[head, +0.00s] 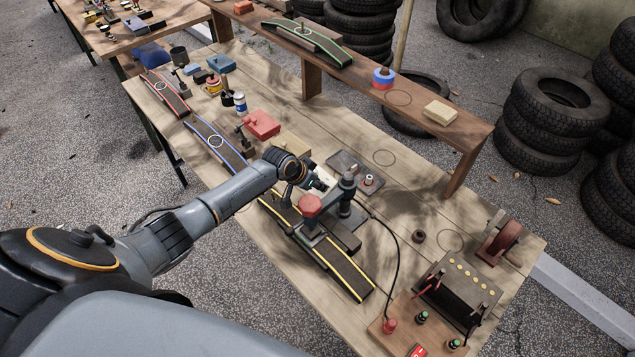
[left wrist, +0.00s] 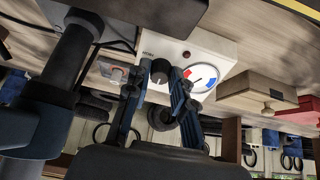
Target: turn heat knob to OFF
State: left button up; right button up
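A white control box (left wrist: 215,48) fills the top middle of the left wrist view. On its face are a black round knob (left wrist: 159,70), a dial (left wrist: 200,77) with red and blue sectors, and a small dark red light or button (left wrist: 187,54). The knob's setting and the small lettering are too small to read. My left gripper (left wrist: 157,82) is open, one finger on each side of the knob; I cannot tell whether they touch it. In the head view my left gripper (head: 316,182) hides most of the white box (head: 325,174). My right gripper is not in view.
A stand with a red top (head: 311,204) and a dark post (head: 348,195) stand close to my gripper. A yellow-edged dark strip (head: 345,272) and a black cable (head: 398,245) lie nearby on the wooden table (head: 415,205). A raised shelf (head: 440,130) runs behind.

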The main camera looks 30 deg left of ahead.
pick_arm(q)
jog(key=o, duration=0.4)
jog(key=v, duration=1.2)
jog(key=shift+f, duration=0.1)
